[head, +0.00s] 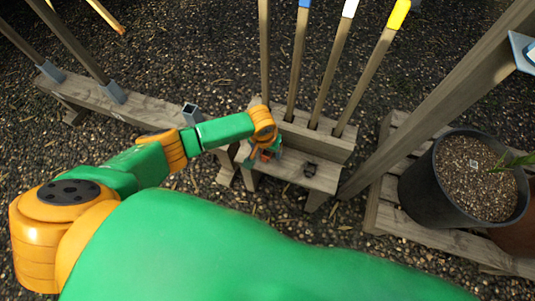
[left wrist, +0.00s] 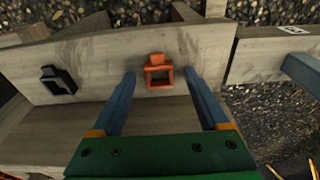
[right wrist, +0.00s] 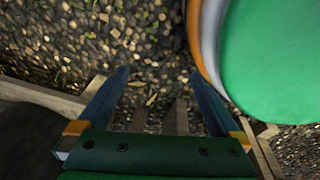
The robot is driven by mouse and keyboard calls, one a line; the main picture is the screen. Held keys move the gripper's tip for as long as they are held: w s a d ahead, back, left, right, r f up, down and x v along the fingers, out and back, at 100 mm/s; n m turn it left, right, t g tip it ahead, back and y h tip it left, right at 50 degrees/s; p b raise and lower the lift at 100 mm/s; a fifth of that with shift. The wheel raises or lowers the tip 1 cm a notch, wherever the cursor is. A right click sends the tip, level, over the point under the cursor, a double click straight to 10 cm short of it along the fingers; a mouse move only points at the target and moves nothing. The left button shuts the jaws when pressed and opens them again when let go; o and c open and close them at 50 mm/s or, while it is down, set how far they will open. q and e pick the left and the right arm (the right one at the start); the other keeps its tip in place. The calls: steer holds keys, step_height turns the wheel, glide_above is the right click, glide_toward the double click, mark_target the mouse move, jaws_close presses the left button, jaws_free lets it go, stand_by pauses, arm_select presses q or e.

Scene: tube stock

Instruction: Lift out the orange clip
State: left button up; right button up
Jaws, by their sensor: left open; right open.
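The orange clip (left wrist: 159,74) is a small open square frame with a tab, seen in the left wrist view on a wooden board. It also shows small in the head view (head: 266,155), partly hidden by my left gripper (head: 269,146). In the left wrist view my left gripper (left wrist: 160,78) is open, with one blue finger on each side of the clip in the picture. I cannot tell how far the fingertips are from it in depth. My right gripper (right wrist: 160,76) is open and empty above gravel; it does not show in the head view.
A black clip (left wrist: 57,80) sits on the same wooden stand (head: 318,180). Several upright poles, with blue, white and yellow tops, rise from the stand's back. A black plant pot (head: 430,190) stands on slats at the right. A wooden beam with metal sockets (head: 192,114) lies left.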

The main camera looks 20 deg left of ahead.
arm_select(q)
steer(key=shift+r, duration=0.1)
jaws_close()
